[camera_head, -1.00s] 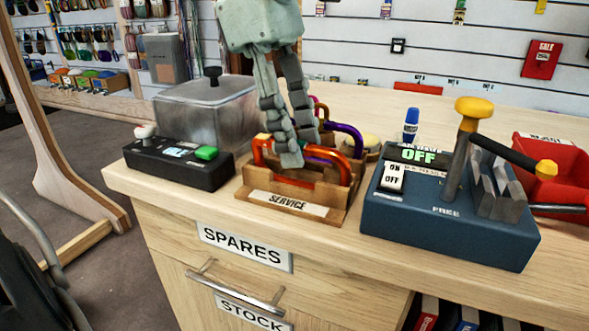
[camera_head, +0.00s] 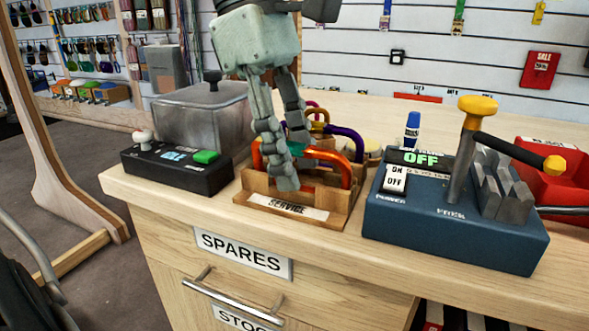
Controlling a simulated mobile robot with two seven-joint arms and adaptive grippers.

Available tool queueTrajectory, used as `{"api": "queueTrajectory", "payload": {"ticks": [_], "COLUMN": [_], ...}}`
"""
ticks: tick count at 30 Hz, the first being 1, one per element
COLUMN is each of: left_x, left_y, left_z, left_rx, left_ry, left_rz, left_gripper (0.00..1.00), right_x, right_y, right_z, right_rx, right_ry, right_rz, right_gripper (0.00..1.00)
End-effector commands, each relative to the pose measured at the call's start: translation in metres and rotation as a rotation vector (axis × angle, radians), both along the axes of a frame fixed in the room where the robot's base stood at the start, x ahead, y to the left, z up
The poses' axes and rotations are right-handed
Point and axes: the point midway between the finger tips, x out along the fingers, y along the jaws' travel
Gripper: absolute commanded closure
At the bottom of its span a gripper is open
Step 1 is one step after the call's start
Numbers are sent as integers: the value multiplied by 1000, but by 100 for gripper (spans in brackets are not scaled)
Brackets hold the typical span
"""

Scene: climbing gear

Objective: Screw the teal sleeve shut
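An orange-red carabiner (camera_head: 346,168) stands in the wooden SERVICE holder (camera_head: 335,217) on the counter. A small teal patch, which looks like the teal sleeve (camera_head: 299,146), shows on its upper bar between my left gripper's fingers. My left gripper (camera_head: 293,163) points down over the holder. Its near finger is in front of the carabiner and its far finger is behind, with a gap between them. The fingers look open; contact with the sleeve cannot be made out. The near finger hides part of the carabiner and sleeve. My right gripper is not in view.
Purple (camera_head: 348,133) and other carabiners stand behind. A black box with a green button (camera_head: 206,157) and a lidded clear bin (camera_head: 204,118) are left. A blue lever device reading OFF (camera_head: 450,238) and a red bin (camera_head: 560,187) are right.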

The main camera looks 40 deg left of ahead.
Motion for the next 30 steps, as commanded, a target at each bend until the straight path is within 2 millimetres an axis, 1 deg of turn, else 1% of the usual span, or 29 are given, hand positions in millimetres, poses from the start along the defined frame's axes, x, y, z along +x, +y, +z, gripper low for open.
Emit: {"api": "queueTrajectory", "payload": {"ticks": [11, 15, 30], "left_x": [-8, -7, -8], "left_y": [-2, -2, -2], "left_z": [0, 1, 18], "left_rx": [0, 0, 0], "left_ry": [0, 1, 1], "left_rz": [-1, -1, -1], "left_gripper": [62, 62, 62], "right_x": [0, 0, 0], "right_y": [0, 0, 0], "right_z": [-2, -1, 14], "right_rx": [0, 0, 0], "right_ry": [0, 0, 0], "right_rz": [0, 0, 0], "right_gripper": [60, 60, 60]}}
